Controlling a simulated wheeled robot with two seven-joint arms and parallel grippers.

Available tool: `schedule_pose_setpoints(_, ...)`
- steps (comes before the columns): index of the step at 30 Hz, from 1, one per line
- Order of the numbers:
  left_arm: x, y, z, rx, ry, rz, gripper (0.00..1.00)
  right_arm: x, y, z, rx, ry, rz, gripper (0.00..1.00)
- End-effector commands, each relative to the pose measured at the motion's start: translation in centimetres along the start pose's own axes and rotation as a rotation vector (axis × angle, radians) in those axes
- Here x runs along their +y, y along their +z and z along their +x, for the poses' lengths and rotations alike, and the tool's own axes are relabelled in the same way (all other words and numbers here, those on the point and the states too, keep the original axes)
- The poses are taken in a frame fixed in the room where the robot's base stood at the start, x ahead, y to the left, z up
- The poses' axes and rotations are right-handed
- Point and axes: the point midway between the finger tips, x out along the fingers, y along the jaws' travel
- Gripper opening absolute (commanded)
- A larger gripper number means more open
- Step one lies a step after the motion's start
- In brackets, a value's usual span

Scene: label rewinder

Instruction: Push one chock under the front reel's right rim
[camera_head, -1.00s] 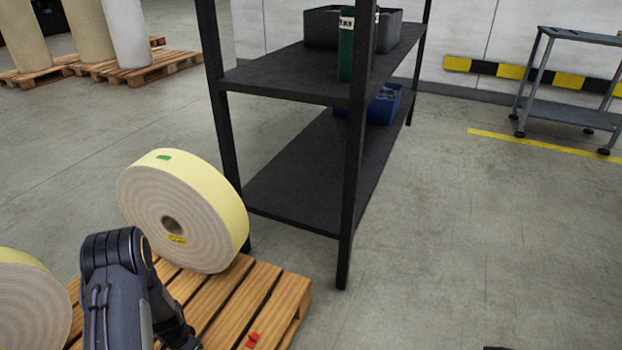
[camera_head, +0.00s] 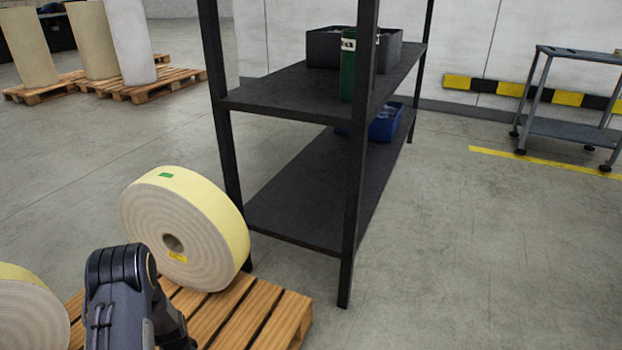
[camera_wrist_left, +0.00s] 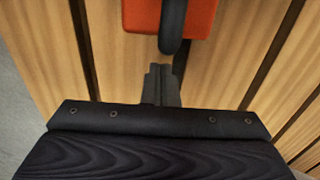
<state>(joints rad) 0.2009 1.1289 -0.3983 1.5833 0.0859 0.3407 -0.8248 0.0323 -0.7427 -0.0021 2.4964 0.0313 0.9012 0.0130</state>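A pale-yellow reel (camera_head: 185,230) with a green mark and a yellow label stands on edge on a wooden pallet (camera_head: 270,315). Part of a second reel (camera_head: 28,312) shows at the lower left. In the head view my left arm comes in between them, and its gripper is out of sight. In the left wrist view, an orange-red chock (camera_wrist_left: 198,20) lies over the pallet slats at the top, partly cut off. My left gripper (camera_wrist_left: 162,85) looks shut, its narrow fingers together just below the chock. A dark rounded piece overlaps the chock; whether they touch is unclear. My right gripper is not in view.
A black shelf rack (camera_head: 300,190) stands just behind the pallet, holding a dark bin (camera_head: 325,48), a green bottle (camera_head: 347,70) and a blue bin (camera_head: 388,122). A grey cart (camera_head: 570,100) is at the far right. The floor on the right is clear.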

Motion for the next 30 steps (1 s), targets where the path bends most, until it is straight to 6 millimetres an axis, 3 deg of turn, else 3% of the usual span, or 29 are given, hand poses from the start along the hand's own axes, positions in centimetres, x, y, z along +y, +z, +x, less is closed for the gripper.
schedule_pose_setpoints(6, 0.0, -1.4, -0.7, 0.004, -0.002, 0.002, 0.0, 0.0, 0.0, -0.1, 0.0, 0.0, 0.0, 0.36)
schedule_pose_setpoints(13, 0.0, -1.6, -1.4, 0.005, -0.002, 0.003, 0.0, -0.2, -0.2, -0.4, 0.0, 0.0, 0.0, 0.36)
schedule_pose_setpoints(30, 0.0, -1.7, -7.2, 0.006, -0.002, 0.004, 0.0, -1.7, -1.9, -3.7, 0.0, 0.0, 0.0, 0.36)
